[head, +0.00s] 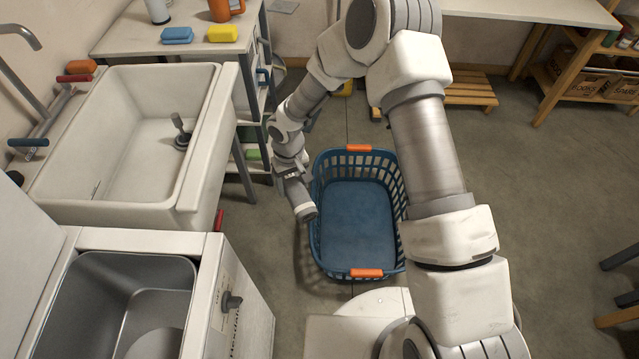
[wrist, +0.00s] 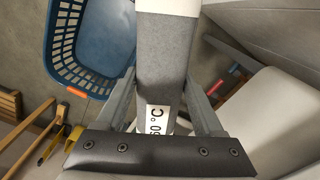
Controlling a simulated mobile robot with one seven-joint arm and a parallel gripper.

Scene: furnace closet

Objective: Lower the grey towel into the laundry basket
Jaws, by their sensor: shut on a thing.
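The grey towel (wrist: 164,65) hangs in my gripper (wrist: 163,95) in the wrist view. The blue laundry basket (head: 357,222) stands on the floor with orange handles and looks empty. My arm's end is over its left side in the head view. The basket (wrist: 105,42) shows left of the towel in the wrist view.
A white sink (head: 130,140) and a steel basin (head: 120,305) stand at the left. A shelf table (head: 185,45) with sponges and mugs is behind. A wooden pallet (head: 465,92) lies at the back.

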